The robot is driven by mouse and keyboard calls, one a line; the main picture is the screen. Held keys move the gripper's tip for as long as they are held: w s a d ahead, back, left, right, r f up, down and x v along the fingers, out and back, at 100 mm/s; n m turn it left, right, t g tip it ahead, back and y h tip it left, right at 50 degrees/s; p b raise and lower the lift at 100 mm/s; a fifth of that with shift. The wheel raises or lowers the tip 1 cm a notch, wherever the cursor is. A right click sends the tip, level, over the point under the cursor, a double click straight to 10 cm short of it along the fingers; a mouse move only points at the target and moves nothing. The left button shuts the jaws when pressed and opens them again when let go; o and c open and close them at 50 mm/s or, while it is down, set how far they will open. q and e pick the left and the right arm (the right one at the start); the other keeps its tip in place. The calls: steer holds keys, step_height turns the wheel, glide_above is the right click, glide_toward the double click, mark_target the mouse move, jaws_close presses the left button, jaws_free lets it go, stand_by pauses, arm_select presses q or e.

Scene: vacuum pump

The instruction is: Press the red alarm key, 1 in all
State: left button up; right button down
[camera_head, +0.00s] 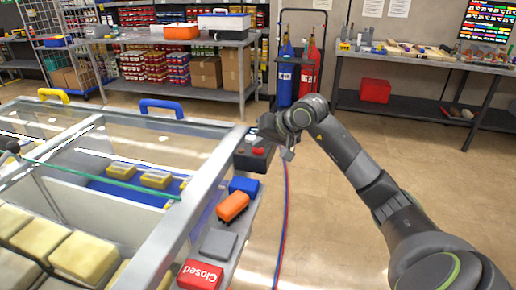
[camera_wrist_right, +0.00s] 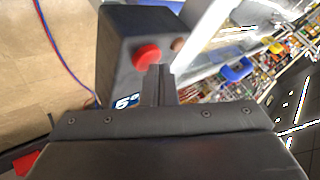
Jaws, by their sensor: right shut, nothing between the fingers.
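A dark control box (camera_head: 243,161) stands at the far end of the side ledge, with a round red key (camera_head: 258,151) on its face. In the right wrist view the red key (camera_wrist_right: 147,54) shows on the dark box (camera_wrist_right: 120,40), with a smaller brownish knob (camera_wrist_right: 178,45) beside it. My right gripper (camera_head: 287,152) is at the box in the head view. Its fingers (camera_wrist_right: 160,72) are shut and empty, with their tips close to the lower right edge of the red key. I cannot tell whether they touch it. My left gripper is not in view.
Along the ledge sit a blue block (camera_head: 243,185), an orange block (camera_head: 232,206), a grey plate (camera_head: 217,243) and a red "Closed" block (camera_head: 200,275). A glass-topped case (camera_head: 190,190) fills the left. Open floor (camera_head: 320,220) lies to the right of the ledge.

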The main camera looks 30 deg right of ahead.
mark_target(260, 151)
steer(key=shift+r, duration=0.8)
steer(key=shift+r+p, duration=0.9)
steer(key=shift+r, duration=1.6)
steer(key=shift+a+f, duration=0.1)
